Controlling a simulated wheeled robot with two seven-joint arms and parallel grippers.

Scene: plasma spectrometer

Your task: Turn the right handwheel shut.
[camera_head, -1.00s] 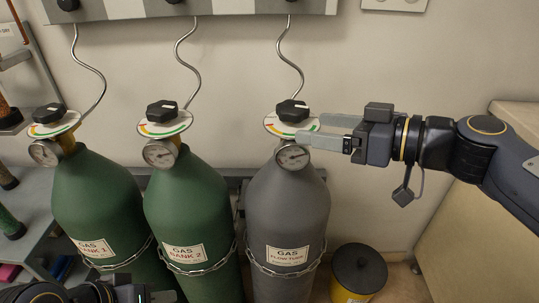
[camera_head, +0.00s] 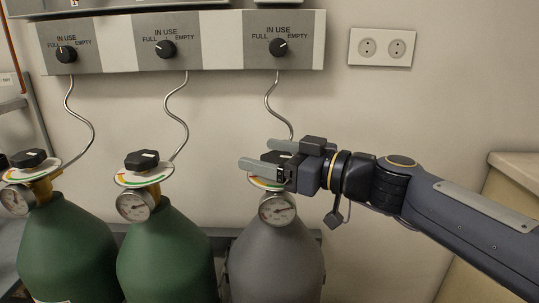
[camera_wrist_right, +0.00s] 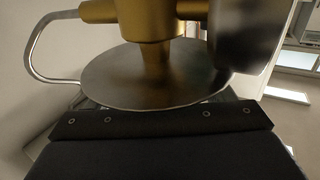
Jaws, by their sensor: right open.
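The right handwheel (camera_head: 277,157) is a black knob above a round dial plate on the grey gas cylinder (camera_head: 275,258). My right gripper (camera_head: 258,153) comes in from the right at the handwheel's height. It is open, with one finger on the near side of the handwheel and one on the far side. The fingers partly hide the handwheel, and I cannot tell whether they touch it. The right wrist view shows the underside of the dial plate (camera_wrist_right: 150,78) and the brass valve (camera_wrist_right: 150,25) close to the gripper body. My left gripper is not in view.
Two green cylinders (camera_head: 167,245) (camera_head: 65,250) with their own black handwheels (camera_head: 142,160) stand to the left. A gauge (camera_head: 277,209) hangs just below my right gripper. A panel with several selector knobs (camera_head: 278,47) and a wall socket (camera_head: 382,47) are above.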

